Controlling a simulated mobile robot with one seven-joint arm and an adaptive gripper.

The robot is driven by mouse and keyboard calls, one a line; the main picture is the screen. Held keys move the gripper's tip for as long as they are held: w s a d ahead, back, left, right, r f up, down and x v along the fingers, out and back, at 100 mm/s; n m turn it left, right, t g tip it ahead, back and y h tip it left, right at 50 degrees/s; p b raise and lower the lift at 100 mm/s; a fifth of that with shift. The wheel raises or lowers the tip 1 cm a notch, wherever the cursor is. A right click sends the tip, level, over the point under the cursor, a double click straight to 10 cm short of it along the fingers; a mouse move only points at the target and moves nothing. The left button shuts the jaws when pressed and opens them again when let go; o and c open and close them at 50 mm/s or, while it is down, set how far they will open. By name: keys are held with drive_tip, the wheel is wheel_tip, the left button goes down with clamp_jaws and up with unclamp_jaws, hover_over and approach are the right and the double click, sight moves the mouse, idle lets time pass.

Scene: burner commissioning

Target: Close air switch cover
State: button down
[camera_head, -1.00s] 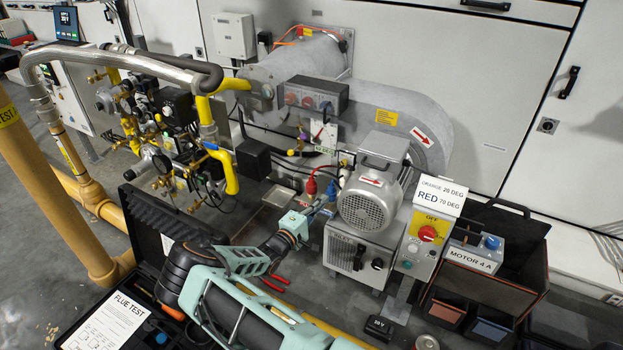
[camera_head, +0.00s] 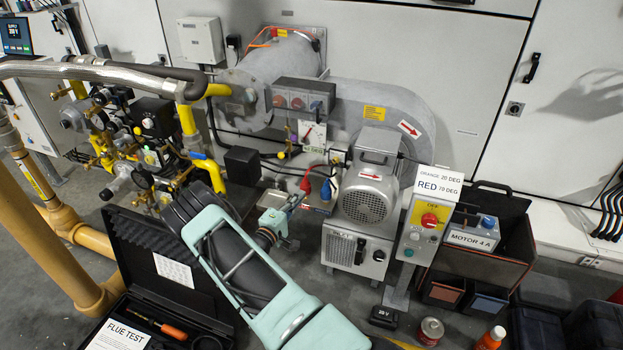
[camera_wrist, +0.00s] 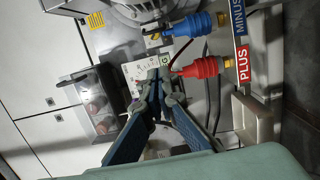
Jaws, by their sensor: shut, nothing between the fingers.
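My gripper (camera_wrist: 158,78) is shut and empty. Its dark blue fingers meet at the tips, in front of a white dial plate (camera_wrist: 148,73) below the blower. The plate also shows in the head view (camera_head: 312,134). In the head view my gripper (camera_head: 295,203) is partly hidden behind my arm. A pale flat panel (camera_head: 272,198) lies beside it on the left; I cannot tell whether this is the air switch cover. No cover is clearly readable as open or closed. A dark box with round reddish dials (camera_wrist: 98,105) sits left of the fingers in the wrist view.
The red plug (camera_wrist: 197,68) and blue plug (camera_wrist: 190,25) stand close right of the fingers, with cables nearby. The blower motor (camera_head: 368,197), control box (camera_head: 424,228) and yellow gas pipe (camera_head: 213,172) surround the area. An open flue test case (camera_head: 165,275) lies front left.

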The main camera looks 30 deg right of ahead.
drive_tip(key=b, duration=0.3)
approach(328, 168)
drive_tip(key=r, duration=0.1)
drive_tip(key=d+b, duration=0.1)
drive_tip(key=d, duration=0.2)
drive_tip(key=shift+s+d+r, duration=0.1)
drive_tip(key=shift+d+r, duration=0.05)
drive_tip(key=shift+d, duration=0.05)
